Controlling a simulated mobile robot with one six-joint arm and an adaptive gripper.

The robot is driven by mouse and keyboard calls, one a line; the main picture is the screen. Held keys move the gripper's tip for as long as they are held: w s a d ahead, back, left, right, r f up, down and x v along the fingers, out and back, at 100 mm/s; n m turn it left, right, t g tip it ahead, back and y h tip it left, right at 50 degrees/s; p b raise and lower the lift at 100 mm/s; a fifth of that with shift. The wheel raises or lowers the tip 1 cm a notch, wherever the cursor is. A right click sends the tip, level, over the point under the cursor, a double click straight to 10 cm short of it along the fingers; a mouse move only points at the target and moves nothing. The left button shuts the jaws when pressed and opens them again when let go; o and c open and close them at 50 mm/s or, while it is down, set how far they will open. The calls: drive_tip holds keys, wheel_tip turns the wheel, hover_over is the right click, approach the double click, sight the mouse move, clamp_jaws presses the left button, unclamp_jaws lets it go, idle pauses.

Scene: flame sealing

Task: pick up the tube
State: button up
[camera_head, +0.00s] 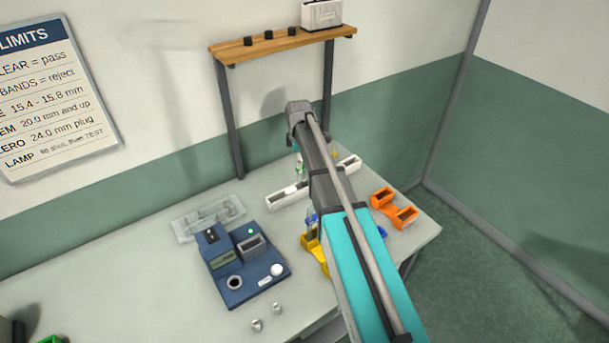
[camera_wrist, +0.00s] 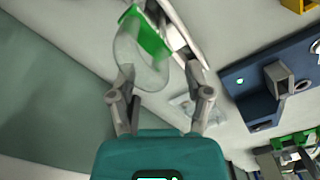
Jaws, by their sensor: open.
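A clear tube (camera_wrist: 143,65) with a green band shows in the wrist view, just ahead of my gripper (camera_wrist: 162,90). My gripper is open, with one finger on either side. The tube lies nearer the left finger, and I cannot tell whether they touch. In the head view a small clear and green piece, likely the tube (camera_head: 299,166), shows beside my arm at the white rack (camera_head: 285,198). My arm hides most of that spot and my gripper there.
A blue device (camera_head: 243,270) stands left of my arm, with a clear tray (camera_head: 208,218) behind it. Orange holders (camera_head: 394,208) and a yellow bin (camera_head: 311,243) stand near the arm. A wooden shelf (camera_head: 283,45) rises behind.

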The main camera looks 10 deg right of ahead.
drive_tip(key=shift+f+b, duration=0.8)
drive_tip(key=shift+f, duration=0.3)
clamp_jaws()
